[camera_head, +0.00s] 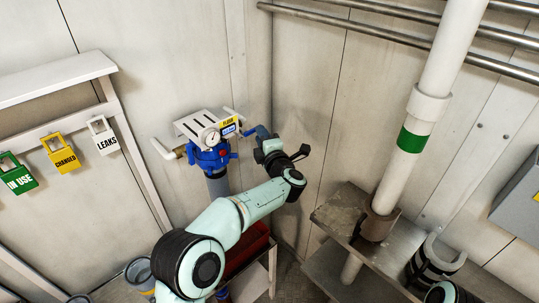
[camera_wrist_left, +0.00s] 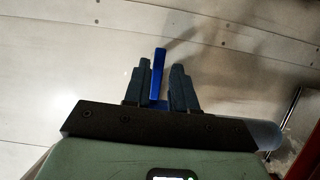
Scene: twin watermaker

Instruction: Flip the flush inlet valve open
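The blue filter head (camera_head: 210,157) with a round gauge (camera_head: 210,137) is mounted on the wall under a white bracket. A small yellow and blue label (camera_head: 229,126) sits at its right, beside the blue valve handle (camera_head: 248,132). My left gripper (camera_head: 262,134) is at this handle, reaching in from the right of the filter head. In the left wrist view the blue handle (camera_wrist_left: 158,73) stands upright between the two dark fingers (camera_wrist_left: 160,85). A narrow gap shows on its right; on the left I cannot tell whether the finger touches. My right gripper is not in view.
Green, yellow and white tags (camera_head: 63,158) hang from a white frame at the left. A white pipe (camera_head: 415,130) with a green band rises at the right above a metal shelf (camera_head: 340,213).

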